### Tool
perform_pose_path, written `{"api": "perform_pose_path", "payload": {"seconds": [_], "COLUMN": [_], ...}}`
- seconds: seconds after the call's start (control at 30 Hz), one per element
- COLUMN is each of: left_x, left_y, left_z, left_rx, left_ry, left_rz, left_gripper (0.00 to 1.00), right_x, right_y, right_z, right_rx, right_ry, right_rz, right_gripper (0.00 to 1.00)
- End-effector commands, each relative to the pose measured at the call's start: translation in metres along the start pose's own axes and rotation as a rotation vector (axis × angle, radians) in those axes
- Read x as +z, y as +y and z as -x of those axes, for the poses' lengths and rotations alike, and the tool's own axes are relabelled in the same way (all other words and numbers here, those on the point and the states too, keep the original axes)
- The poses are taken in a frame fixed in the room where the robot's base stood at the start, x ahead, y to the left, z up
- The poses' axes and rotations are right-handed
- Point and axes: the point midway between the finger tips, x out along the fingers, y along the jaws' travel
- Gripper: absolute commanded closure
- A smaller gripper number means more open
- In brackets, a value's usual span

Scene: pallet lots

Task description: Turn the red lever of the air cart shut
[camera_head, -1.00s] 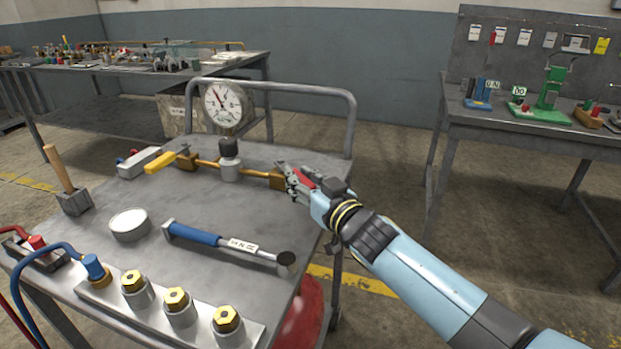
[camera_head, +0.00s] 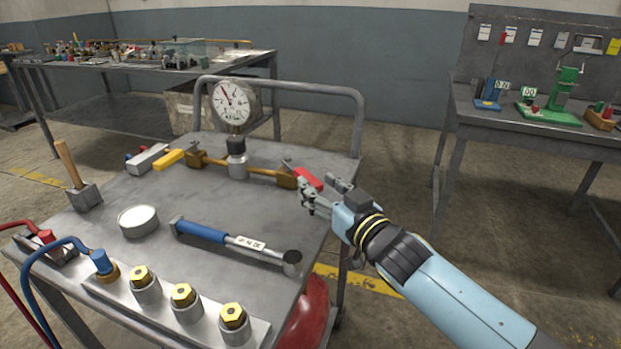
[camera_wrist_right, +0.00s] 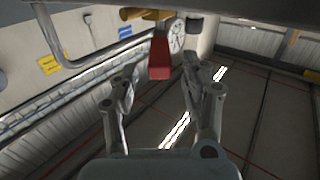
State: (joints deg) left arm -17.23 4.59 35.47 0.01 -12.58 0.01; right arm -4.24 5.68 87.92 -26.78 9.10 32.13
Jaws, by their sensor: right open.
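The red lever (camera_head: 307,179) is at the right end of the brass pipe (camera_head: 264,172) on the air cart (camera_head: 180,200). In the right wrist view the red lever (camera_wrist_right: 160,57) shows ahead, between and beyond the two fingers. My right gripper (camera_head: 322,192) is open beside the lever, close to it at the cart's right edge. It is also open in the right wrist view (camera_wrist_right: 158,88), with nothing between its fingertips. A yellow lever (camera_head: 170,159) is at the pipe's left end. The round pressure gauge (camera_head: 231,102) stands over the middle of the pipe. My left gripper is not in view.
A blue-handled tool (camera_head: 203,232), a round tin (camera_head: 138,220) and a wooden-handled tool (camera_head: 67,163) are on the cart top. A row of brass-topped fittings (camera_head: 183,296) lines the front. The cart's rail (camera_head: 290,86) rises behind the gauge. A bench (camera_head: 540,136) stands at right.

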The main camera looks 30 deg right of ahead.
Motion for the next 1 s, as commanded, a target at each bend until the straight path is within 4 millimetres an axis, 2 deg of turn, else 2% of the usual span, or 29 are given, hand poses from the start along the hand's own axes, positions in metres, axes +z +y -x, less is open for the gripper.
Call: {"api": "perform_pose_path", "payload": {"seconds": [0.1, 0.3, 0.5, 0.7, 0.73, 0.87, 0.97, 1.0], "left_x": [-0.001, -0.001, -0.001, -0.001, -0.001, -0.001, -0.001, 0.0], "left_y": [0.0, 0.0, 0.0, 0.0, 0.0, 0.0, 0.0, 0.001], "left_z": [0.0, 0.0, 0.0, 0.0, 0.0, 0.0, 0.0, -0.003], "left_rx": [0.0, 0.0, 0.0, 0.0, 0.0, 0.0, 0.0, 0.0], "left_ry": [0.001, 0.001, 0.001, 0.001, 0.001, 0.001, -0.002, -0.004], "left_rz": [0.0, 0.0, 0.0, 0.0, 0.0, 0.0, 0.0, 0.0], "left_gripper": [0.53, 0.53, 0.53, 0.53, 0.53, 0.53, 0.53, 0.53], "right_x": [0.001, 0.0, 0.0, 0.0, 0.0, 0.0, -0.014, -0.022], "right_y": [0.0, 0.0, 0.0, 0.0, 0.0, 0.0, 0.005, 0.013], "right_z": [0.03, 0.064, 0.077, 0.077, 0.077, 0.077, 0.075, 0.075], "right_rx": [-0.001, -0.001, 0.0, 0.0, 0.0, 0.001, 0.014, 0.011], "right_ry": [-0.003, 0.0, 0.0, 0.001, 0.001, 0.001, 0.034, 0.055], "right_rz": [-0.001, 0.0, 0.0, 0.0, 0.0, -0.055, -0.328, -0.464], "right_gripper": [0.54, 0.54, 0.54, 0.54, 0.55, 0.72, 0.85, 0.9]}}
